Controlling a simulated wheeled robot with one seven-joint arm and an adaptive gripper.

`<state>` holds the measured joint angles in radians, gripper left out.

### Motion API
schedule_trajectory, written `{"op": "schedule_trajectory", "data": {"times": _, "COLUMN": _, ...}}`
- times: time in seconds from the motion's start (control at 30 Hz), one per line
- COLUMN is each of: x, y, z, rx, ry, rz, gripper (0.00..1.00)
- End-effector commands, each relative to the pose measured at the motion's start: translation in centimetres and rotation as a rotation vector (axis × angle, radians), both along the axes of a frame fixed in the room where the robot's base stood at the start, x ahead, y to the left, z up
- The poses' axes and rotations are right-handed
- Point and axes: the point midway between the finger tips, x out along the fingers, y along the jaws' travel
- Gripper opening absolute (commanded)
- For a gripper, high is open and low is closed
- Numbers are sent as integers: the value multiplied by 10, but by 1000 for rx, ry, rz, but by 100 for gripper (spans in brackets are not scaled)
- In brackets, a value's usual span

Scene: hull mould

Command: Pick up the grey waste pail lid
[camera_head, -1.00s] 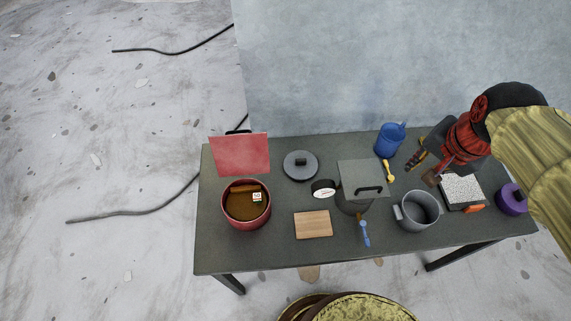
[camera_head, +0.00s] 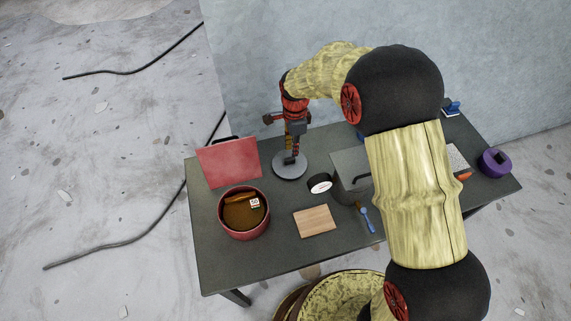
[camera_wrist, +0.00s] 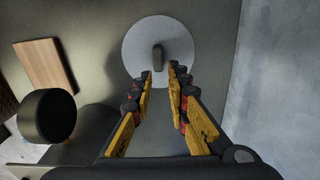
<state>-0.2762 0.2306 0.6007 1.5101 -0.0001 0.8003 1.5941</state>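A round grey lid (camera_head: 286,172) with a dark upright knob lies flat on the dark table, left of centre. In the wrist view the lid (camera_wrist: 140,38) is straight ahead of my gripper (camera_wrist: 160,72), its knob just beyond the gap between the fingertips. My gripper (camera_head: 292,153) is above the lid, pointing down, with its fingers apart and nothing between them. In the head view the fingers partly cover the knob. I cannot tell how much height is left between the fingertips and the knob.
A red square panel (camera_head: 229,162) and red pot (camera_head: 243,229) stand left. A dial (camera_head: 319,183), wooden board (camera_head: 315,221) and grey square-topped container (camera_head: 347,162) are nearby. A blue-handled tool (camera_head: 367,220) lies in front; a purple item (camera_head: 495,162) is far right. A wall rises behind.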

Motion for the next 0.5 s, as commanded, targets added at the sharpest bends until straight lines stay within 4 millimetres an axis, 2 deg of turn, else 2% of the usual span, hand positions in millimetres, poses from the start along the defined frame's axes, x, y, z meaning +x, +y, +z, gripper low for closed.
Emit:
{"op": "schedule_trajectory", "data": {"times": 0.27, "x": -2, "y": 2, "z": -25, "rx": 0, "ry": 2, "rz": 2, "gripper": 17}}
{"op": "schedule_trajectory", "data": {"times": 0.5, "x": -4, "y": 4, "z": -59, "rx": 0, "ry": 2, "rz": 2, "gripper": 17}}
